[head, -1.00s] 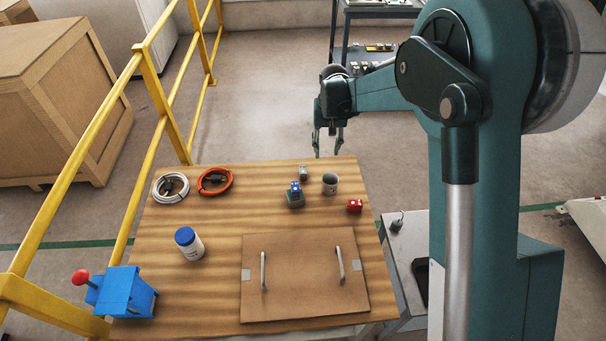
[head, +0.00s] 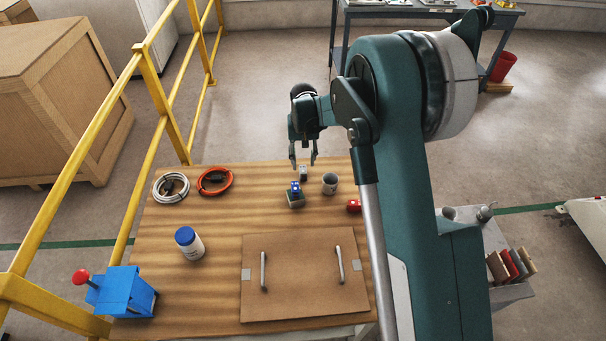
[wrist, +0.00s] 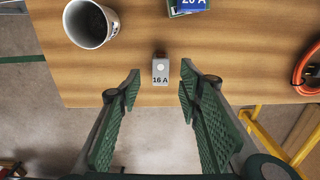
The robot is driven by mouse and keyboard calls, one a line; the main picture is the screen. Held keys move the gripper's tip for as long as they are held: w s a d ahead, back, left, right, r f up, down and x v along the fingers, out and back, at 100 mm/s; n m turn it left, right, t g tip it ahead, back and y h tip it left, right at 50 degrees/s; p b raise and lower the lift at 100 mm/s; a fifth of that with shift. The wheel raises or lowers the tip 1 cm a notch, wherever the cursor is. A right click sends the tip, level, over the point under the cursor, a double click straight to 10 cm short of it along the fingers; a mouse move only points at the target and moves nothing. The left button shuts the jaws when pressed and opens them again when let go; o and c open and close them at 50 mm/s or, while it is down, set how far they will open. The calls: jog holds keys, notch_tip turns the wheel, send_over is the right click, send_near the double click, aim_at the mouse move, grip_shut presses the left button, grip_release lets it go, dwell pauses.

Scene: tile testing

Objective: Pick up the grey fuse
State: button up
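The grey fuse (wrist: 160,72) is a small block marked "16 A" with a pale round top, standing near the table's far edge. In the head view the fuse (head: 304,174) shows behind a blue-and-green block. My gripper (head: 303,163) is open and empty above that edge, pointing down. In the wrist view my gripper (wrist: 160,88) has its green ridged fingers spread, one to each side of the fuse's line, with the fuse just beyond the tips. I cannot tell the exact height between them.
Cable coils (head: 214,181) lie left. A lidded panel (head: 305,290) covers the table's front; a white jar (head: 190,246) stands left.

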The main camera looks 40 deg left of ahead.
aim_at(303, 171)
jog(key=shift+f, duration=1.2)
jog(key=shift+s+f+b, duration=0.1)
jog(key=shift+f+b, duration=0.45)
jog(key=shift+f, duration=2.05)
jog(key=c, duration=1)
